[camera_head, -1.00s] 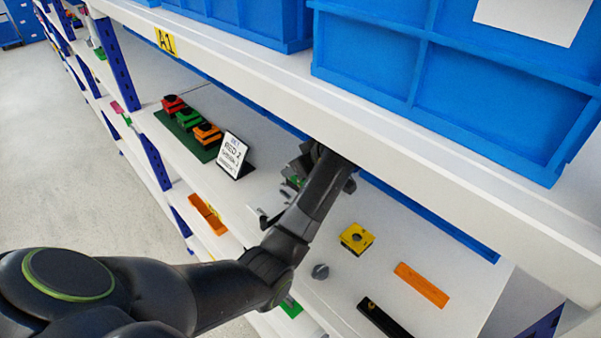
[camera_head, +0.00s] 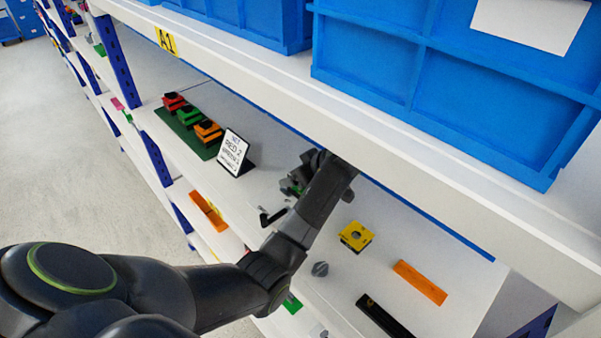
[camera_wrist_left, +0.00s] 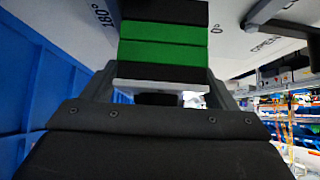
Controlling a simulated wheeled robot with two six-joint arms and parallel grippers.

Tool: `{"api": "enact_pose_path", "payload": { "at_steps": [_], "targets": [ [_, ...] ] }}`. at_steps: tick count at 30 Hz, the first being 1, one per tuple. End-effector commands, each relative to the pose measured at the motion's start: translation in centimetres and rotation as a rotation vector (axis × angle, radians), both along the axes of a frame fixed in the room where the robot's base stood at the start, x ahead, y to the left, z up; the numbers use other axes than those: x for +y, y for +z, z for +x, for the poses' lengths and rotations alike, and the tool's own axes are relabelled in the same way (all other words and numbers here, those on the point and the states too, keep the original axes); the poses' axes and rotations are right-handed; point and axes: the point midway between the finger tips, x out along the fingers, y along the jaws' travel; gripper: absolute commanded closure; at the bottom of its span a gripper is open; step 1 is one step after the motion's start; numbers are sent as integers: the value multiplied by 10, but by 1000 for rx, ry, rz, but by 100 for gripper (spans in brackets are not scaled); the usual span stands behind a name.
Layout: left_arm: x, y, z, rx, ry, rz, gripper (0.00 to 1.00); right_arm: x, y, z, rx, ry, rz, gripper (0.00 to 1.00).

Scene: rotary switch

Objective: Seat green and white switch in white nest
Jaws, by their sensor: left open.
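My left gripper (camera_head: 298,182) reaches in over the white shelf board under the upper shelf and is partly hidden by its own wrist. In the left wrist view its open jaws (camera_wrist_left: 160,88) stand either side of a block with black and green bands (camera_wrist_left: 163,52) and a pale plate (camera_wrist_left: 160,85), which I take as the green and white switch. Contact with the jaws cannot be told. A white surface marked 180° and 0° (camera_wrist_left: 235,40) lies behind it; I cannot tell whether this is the nest. My right gripper is out of view.
Red, green and orange black-topped blocks sit on a dark green mat (camera_head: 186,132) beside a printed sign (camera_head: 234,153). A yellow block (camera_head: 356,236), grey knob (camera_head: 320,269), orange bar (camera_head: 420,282) and black bar (camera_head: 384,318) lie right. The upper shelf edge (camera_head: 400,165) hangs close above my arm.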

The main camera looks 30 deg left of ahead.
Motion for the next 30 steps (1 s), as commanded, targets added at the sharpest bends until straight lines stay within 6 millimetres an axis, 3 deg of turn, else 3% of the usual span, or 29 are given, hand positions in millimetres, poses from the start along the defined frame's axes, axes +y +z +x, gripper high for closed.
{"api": "enact_pose_path", "payload": {
  "at_steps": [8, 21, 30],
  "targets": [
    [-16, 16, -4, -4, -1, -2, 20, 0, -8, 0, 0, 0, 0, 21],
    [-73, 77, -24, -3, -1, -1, 20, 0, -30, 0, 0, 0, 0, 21],
    [-80, 87, -28, 1, 1, 0, 20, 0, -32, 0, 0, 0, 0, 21]
  ]
}}
